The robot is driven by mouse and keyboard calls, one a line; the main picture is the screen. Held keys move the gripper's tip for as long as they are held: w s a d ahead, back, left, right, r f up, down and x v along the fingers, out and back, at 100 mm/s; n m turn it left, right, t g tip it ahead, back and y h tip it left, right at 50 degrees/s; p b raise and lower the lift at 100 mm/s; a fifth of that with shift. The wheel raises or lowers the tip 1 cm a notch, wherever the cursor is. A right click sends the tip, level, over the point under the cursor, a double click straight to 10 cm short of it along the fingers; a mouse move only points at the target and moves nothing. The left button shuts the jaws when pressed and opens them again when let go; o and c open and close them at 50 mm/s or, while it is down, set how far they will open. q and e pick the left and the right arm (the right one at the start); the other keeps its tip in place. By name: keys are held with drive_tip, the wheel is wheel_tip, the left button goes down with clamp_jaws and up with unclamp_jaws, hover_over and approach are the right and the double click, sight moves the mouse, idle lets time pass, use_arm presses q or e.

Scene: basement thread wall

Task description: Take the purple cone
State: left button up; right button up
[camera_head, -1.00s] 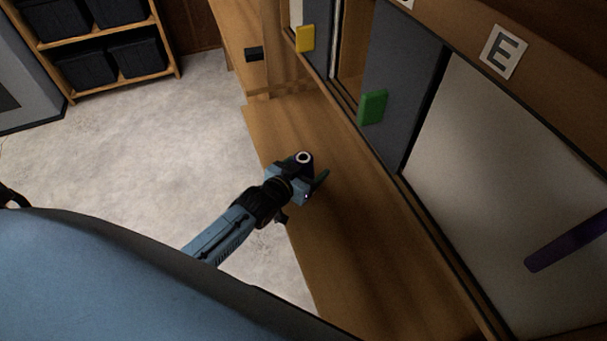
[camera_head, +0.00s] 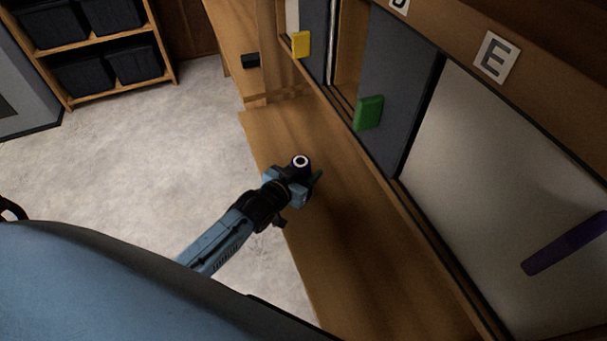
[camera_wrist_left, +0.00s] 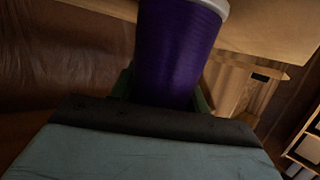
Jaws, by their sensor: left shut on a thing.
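The purple cone (camera_wrist_left: 178,50) stands out in the left wrist view, between the green fingers of my left gripper (camera_wrist_left: 165,90). Its pale rim shows at the top of that view. In the head view the cone (camera_head: 301,163) shows as a small dark purple piece with a white ring at its top. My left gripper (camera_head: 303,183) is shut on it above the wooden counter. The cone's lower part is hidden by the gripper. My right gripper is not in view.
A wooden counter (camera_head: 350,250) runs along sliding panels with a yellow handle (camera_head: 301,44), a green handle (camera_head: 369,113) and a purple handle (camera_head: 565,244). A label E (camera_head: 496,57) is above. A shelf with dark bins (camera_head: 85,75) stands at the back left; open floor lies between.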

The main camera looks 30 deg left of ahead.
sight(302, 157)
use_arm(q)
wheel_tip(302, 157, up, 9)
drive_tip(key=shift+f+p, duration=0.1)
drive_tip(key=shift+p, duration=0.5)
drive_tip(key=shift+s+a+r+p, duration=0.25)
drive_tip(key=shift+s+r+p, duration=0.05)
drive_tip(key=shift+r+p, duration=0.1)
drive_tip(key=shift+f, duration=0.1)
